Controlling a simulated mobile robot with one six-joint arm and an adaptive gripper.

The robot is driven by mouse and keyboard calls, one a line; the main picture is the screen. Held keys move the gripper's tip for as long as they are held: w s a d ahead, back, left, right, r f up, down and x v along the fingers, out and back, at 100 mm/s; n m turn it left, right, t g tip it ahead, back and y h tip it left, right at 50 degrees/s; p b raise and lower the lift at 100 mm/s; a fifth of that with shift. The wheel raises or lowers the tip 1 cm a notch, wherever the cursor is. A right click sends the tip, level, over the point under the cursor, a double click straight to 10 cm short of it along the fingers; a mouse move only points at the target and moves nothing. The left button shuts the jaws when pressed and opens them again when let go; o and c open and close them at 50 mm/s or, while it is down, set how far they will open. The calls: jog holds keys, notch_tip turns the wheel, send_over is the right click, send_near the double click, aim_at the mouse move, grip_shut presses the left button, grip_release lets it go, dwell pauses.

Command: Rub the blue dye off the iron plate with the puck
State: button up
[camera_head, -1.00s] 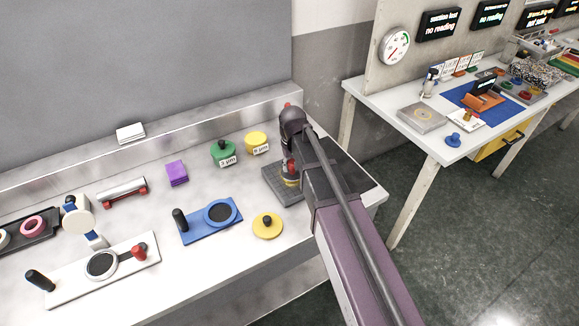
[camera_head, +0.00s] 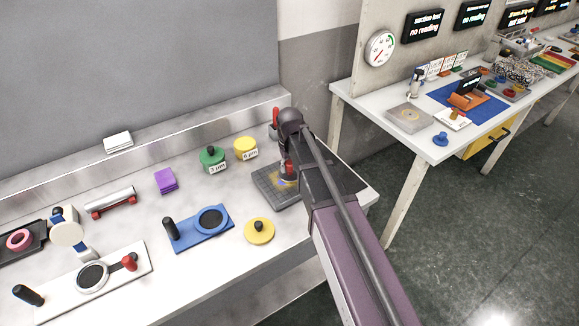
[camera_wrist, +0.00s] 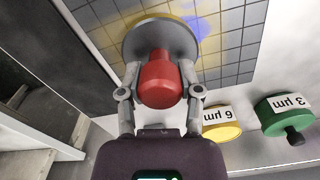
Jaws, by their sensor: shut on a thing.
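My gripper (camera_wrist: 158,92) is shut on the red knob (camera_wrist: 160,75) of the puck, a round grey disc (camera_wrist: 138,37). In the wrist view the puck lies over the grooved grey iron plate (camera_wrist: 237,45), apparently flat on it. Blue dye (camera_wrist: 200,22) shows on the plate beside the disc, with yellow smears (camera_wrist: 182,6) near it. The disc hides part of the plate. In the head view the plate (camera_head: 266,190) sits at the bench's right end, partly hidden by my arm, with the red knob (camera_head: 289,170) above it.
Green (camera_head: 212,160) and yellow (camera_head: 245,150) labelled pots stand behind the plate. A yellow disc with a dark knob (camera_head: 259,232) and a blue board (camera_head: 190,238) lie to its left. A white table (camera_head: 385,125) stands across a floor gap at right.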

jog(key=shift+s+a, duration=0.1)
jog(key=shift+a, duration=0.05)
jog(key=shift+s+a+r, duration=0.1)
jog(key=shift+s+a, duration=0.4)
jog(key=shift+a, duration=0.3)
jog(key=shift+s+a, duration=0.5)
jog(key=shift+a, duration=0.25)
notch_tip(320, 180, up, 6)
jog(key=p, duration=0.6)
dwell(0.3)
notch_tip(320, 180, up, 3)
jog(key=p, duration=0.3)
dwell(0.7)
